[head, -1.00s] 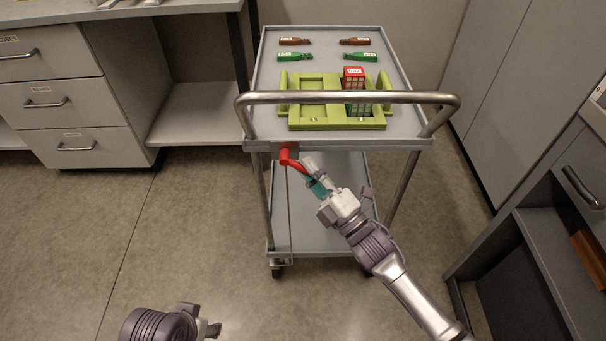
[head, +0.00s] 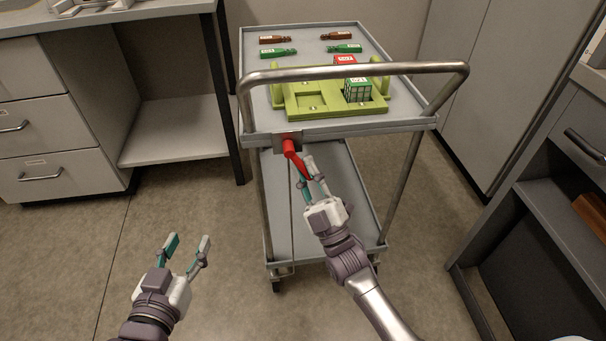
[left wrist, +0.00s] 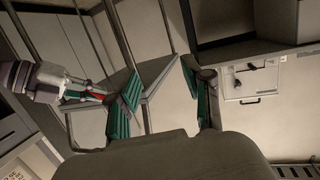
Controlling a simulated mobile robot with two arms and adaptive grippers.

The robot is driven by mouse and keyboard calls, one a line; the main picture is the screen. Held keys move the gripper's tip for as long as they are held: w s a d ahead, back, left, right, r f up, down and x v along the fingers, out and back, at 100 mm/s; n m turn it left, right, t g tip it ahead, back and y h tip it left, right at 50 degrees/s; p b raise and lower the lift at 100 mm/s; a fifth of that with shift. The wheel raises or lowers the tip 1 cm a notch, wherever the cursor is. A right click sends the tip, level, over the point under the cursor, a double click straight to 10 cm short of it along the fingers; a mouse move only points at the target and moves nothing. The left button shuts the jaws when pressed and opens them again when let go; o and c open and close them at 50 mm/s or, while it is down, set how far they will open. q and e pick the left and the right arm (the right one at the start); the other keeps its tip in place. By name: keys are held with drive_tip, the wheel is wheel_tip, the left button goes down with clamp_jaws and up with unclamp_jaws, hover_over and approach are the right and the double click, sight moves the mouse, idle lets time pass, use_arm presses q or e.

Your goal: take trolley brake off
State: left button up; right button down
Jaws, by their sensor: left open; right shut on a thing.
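The trolley (head: 228,72) is a grey two-shelf cart with a curved metal handle (head: 350,70) facing me. A red brake lever (head: 290,149) sits under the front edge of its top shelf, left of the middle, and slants down to the right. My right gripper (head: 310,171) is shut on the lever's lower part, and its fingers hide some of it. The left wrist view also shows my right gripper (left wrist: 104,93) with a bit of red at its fingers. My left gripper (head: 188,244) is open and empty, low in front of the trolley; its fingers frame the left wrist view (left wrist: 168,100).
The top shelf carries a green holder (head: 310,103) with a green-and-white block (head: 357,91), a red block (head: 345,60) behind the handle and several small bottles. Drawers (head: 40,130) stand left, a dark open cabinet (head: 540,235) right. The floor left of the trolley is clear.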

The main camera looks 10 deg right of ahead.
drive_tip(key=m+h, duration=0.1)
drive_tip(key=m+t+h+b, duration=0.1)
drive_tip(key=m, duration=0.1)
drive_tip(key=a+m+t+h, duration=0.1)
drive_tip(key=m+h, duration=0.1)
drive_tip(key=shift+f, duration=0.4)
use_arm(q)
wheel_tip(320, 180, up, 9)
drive_tip(key=d+t+h, duration=0.1)
drive_tip(key=t, duration=0.4)
drive_tip(key=shift+w+d+t+h+b, duration=0.2)
drive_tip(key=shift+t+h+b, duration=0.1)
drive_tip(key=shift+t+b, duration=0.1)
use_arm(e)
drive_tip(key=shift+a+m+h, duration=0.15)
drive_tip(key=shift+m+h, duration=0.55)
drive_tip(key=shift+h, duration=0.1)
use_arm(q)
drive_tip(key=shift+f, duration=0.1)
use_arm(e)
drive_tip(key=c, duration=1.1)
unclamp_jaws()
drive_tip(key=v, duration=1.2)
drive_tip(key=shift+w+f, duration=0.1)
